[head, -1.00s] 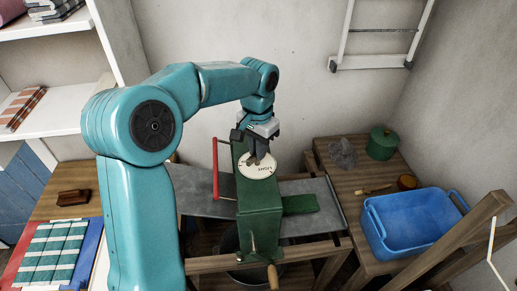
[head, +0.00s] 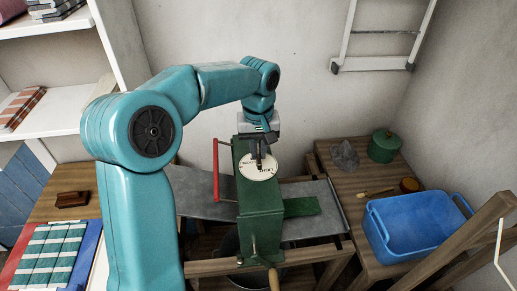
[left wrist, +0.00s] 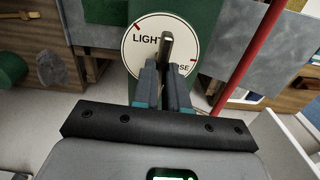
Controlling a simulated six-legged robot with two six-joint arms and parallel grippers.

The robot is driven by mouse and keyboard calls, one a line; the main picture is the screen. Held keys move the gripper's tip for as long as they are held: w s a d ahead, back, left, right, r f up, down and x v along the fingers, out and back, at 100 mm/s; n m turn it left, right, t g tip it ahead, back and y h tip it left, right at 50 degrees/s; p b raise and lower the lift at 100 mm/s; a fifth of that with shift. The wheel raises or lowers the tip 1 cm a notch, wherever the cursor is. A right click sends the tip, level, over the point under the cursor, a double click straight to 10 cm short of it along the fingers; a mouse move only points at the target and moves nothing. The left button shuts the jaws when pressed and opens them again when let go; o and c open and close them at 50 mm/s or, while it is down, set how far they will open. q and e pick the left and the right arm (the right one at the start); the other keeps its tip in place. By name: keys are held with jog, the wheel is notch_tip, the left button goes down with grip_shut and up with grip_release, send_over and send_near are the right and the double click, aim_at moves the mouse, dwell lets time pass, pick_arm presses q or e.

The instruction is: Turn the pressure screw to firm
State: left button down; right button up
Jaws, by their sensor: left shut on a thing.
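The green mangle (head: 259,198) stands in the middle of the head view with a white round dial (head: 254,172) on its top. In the left wrist view the dial (left wrist: 143,50) reads "LIGHT" and a partly covered word ending in "OSE", with red marks. My left gripper (head: 259,160) points down over the dial, shut on the pressure screw's bar-shaped handle (left wrist: 165,48), which stands up from the dial between the fingers. The dial's "firm" mark cannot be made out. My right gripper is not in view.
A red bar (head: 215,171) runs along the mangle's left side, and a crank with a wooden grip (head: 273,279) is at its front. A blue tub (head: 412,228), a green pot (head: 384,146) and a grey cloth (head: 344,155) sit on the right bench.

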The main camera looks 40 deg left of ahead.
aim_at(258, 154)
pick_arm(q)
jog(key=shift+r+n, duration=0.1)
jog(key=shift+n, duration=0.3)
jog(key=c, duration=1.2)
grip_release()
jog(key=shift+o, duration=0.2)
jog(key=shift+s+d, duration=0.15)
jog(key=shift+s, duration=0.05)
jog(key=shift+w, duration=0.15)
jog(key=shift+w+r, duration=0.1)
jog(key=shift+r, duration=0.3)
notch_tip(258, 154, up, 16)
jog(key=p, duration=0.1)
jog(key=shift+s+f, duration=0.2)
